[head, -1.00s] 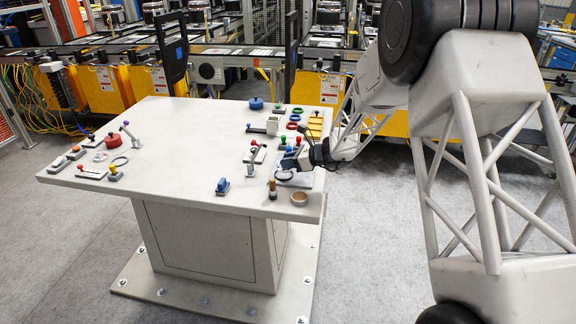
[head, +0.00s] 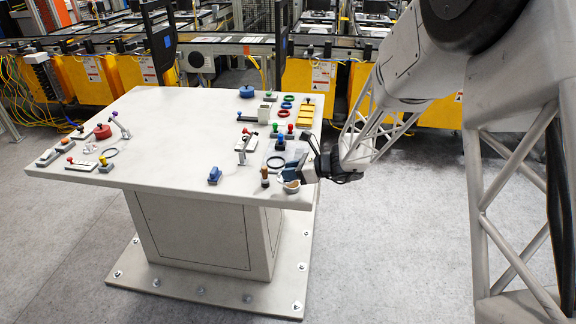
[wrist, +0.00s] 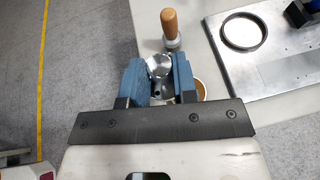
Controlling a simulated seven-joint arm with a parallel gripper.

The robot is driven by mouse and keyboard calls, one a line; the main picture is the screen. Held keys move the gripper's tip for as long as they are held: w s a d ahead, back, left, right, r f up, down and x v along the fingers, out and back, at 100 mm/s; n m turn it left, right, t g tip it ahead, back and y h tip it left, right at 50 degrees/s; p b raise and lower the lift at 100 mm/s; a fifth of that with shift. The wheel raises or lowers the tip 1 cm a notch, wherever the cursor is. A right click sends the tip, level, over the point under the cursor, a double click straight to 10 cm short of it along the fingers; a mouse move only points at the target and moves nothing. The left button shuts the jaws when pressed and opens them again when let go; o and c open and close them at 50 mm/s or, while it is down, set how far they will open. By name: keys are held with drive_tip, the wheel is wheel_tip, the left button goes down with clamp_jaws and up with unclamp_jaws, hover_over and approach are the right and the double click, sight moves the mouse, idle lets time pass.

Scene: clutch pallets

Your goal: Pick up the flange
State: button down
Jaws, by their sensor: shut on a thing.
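In the wrist view a shiny silver metal part, which looks like the flange (wrist: 158,67), sits between the two blue fingers of my gripper (wrist: 159,72). It has a round face and a small dark hole lower down. The gripper is shut on it. In the head view my gripper (head: 288,173) is over the near right corner of the table, just above a bowl; the flange is too small and covered to make out there. The wrist view also shows the bowl's tan rim partly hidden behind the right finger.
A wooden-handled tool (wrist: 171,26) stands just beyond the fingers. A metal plate with a dark ring (wrist: 262,74) lies to the right. The tan bowl (head: 292,187) is near the table's edge. A blue piece (head: 214,175) lies left; the table's middle (head: 170,155) is mostly clear.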

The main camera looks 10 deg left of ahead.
drive_tip(key=shift+s+d+r, duration=0.1)
drive_tip(key=shift+s+d, duration=0.05)
drive_tip(key=shift+s, duration=0.25)
idle(0.5)
